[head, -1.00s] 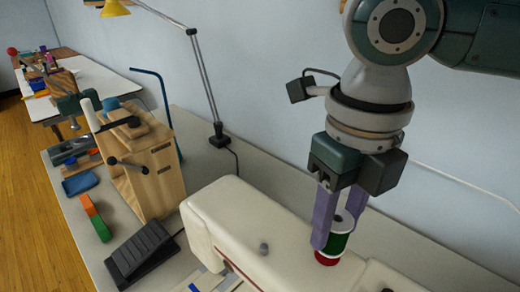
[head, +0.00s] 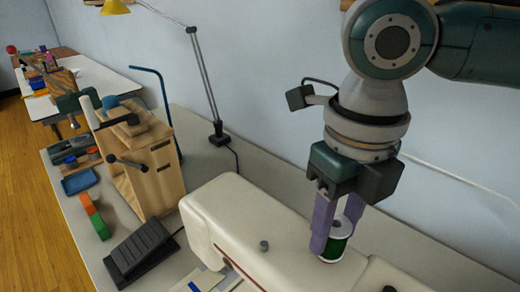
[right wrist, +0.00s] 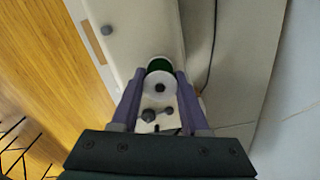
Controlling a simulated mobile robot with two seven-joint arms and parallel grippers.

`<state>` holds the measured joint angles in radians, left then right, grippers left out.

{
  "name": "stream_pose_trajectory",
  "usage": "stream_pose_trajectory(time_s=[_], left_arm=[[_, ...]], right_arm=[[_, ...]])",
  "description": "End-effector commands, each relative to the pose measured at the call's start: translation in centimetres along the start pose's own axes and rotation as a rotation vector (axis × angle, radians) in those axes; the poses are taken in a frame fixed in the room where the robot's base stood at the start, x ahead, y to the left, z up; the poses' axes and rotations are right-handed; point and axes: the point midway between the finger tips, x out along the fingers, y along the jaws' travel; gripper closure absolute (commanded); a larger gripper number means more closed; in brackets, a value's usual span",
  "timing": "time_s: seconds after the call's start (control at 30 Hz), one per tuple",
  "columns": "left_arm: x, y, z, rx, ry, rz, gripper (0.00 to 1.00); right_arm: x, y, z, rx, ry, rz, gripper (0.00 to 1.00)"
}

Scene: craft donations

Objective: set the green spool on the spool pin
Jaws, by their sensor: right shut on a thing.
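The green spool (head: 337,246) has white ends and stands upright at the top of the cream sewing machine (head: 230,215). My right gripper (head: 336,236) points straight down, with its purple fingers shut on the spool. In the right wrist view, the spool's white top (right wrist: 160,84) with a dark centre hole lies between the fingers, and some green (right wrist: 159,65) shows beyond it. The spool's lower end is at or very near the machine's top; I cannot tell if it touches. The spool pin is hidden by the spool and fingers. My left gripper is not in view.
A small grey knob (head: 264,246) sits on the machine, left of the spool. A black foot pedal (head: 142,250), a wooden stand (head: 150,165) and a lamp (head: 219,138) are farther left. The wall stands behind the arm.

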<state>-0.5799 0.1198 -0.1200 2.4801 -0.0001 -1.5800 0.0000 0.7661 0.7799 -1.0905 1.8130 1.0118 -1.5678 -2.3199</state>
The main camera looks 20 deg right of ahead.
Motion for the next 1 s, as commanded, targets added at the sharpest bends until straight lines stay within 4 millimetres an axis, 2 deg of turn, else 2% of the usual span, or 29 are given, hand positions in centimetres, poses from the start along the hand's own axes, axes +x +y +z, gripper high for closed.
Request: stream_pose_trajectory(time_s=[0.03,0.07,0.33,0.67,0.77,1.0], left_arm=[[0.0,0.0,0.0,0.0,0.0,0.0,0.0],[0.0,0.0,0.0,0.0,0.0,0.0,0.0],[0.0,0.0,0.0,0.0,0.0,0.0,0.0],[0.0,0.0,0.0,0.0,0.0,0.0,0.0],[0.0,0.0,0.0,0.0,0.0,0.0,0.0],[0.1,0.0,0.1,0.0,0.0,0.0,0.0]], right_arm=[[0.0,0.0,0.0,0.0,0.0,0.0,1.0],[0.0,0.0,0.0,0.0,0.0,0.0,0.52],[0.0,0.0,0.0,0.0,0.0,0.0,0.21],[-0.5,0.0,0.0,0.001,0.0,0.0,0.2],[-1.8,0.0,0.1,-0.001,-0.005,0.001,0.2],[-6.7,0.0,0.1,0.0,-0.006,0.0,0.2]])
